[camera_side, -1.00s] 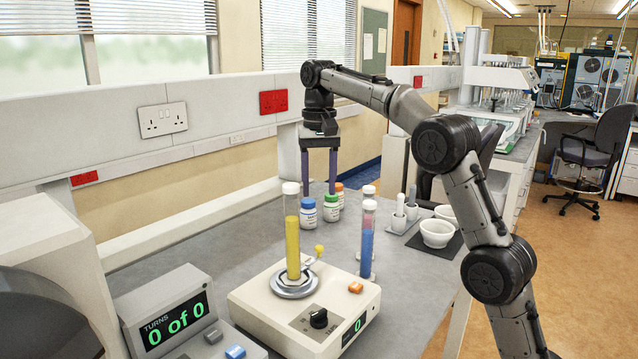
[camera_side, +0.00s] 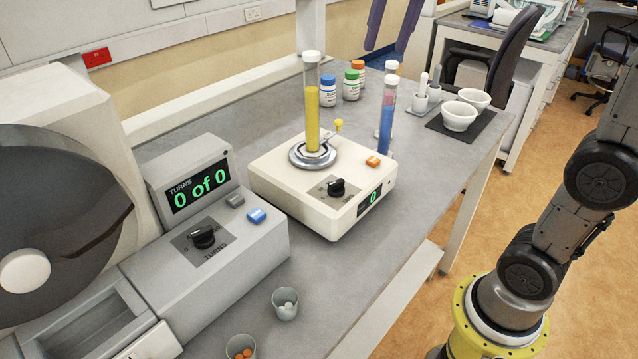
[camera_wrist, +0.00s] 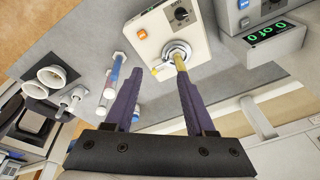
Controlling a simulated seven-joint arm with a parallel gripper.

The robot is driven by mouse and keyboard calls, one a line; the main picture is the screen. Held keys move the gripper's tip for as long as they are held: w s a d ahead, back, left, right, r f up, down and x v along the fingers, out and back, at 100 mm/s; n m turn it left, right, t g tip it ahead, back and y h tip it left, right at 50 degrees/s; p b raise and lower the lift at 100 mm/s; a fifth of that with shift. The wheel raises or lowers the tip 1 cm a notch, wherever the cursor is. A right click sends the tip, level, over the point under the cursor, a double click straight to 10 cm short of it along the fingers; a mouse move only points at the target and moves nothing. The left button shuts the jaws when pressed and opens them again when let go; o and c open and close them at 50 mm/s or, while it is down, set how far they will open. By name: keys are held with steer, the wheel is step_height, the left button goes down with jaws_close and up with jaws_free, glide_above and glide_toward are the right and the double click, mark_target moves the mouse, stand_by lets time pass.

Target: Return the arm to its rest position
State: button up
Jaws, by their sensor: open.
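My gripper (camera_side: 386,48) hangs at the top edge of the side view. Only its two purple fingers show, spread apart with nothing between them, over the far part of the bench beyond the bottles. The wrist view shows the open fingers (camera_wrist: 160,65) pointing towards the bench. A capped tube of yellow liquid (camera_side: 312,110) stands upright on a cream device (camera_side: 285,180), apart from my gripper in the side view.
Three small bottles (camera_side: 351,85) stand behind the cream device. A blue tube (camera_side: 386,125) and a pale-capped tube stand to its right. White mortars (camera_side: 459,116) sit on a dark mat. A grey "0 of 0" box (camera_side: 215,240) and two small cups (camera_side: 285,303) are at the front.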

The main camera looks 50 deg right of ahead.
steer(key=s+a+f+n+t, duration=0.3)
steer(key=s+f+n, duration=0.3)
steer(key=s+f, duration=0.9)
step_height(320, 180, down, 3)
steer(key=shift+s+a+f+n, duration=0.2)
steer(key=shift+s+n, duration=0.05)
steer(key=shift+n, duration=0.05)
stand_by(0.4)
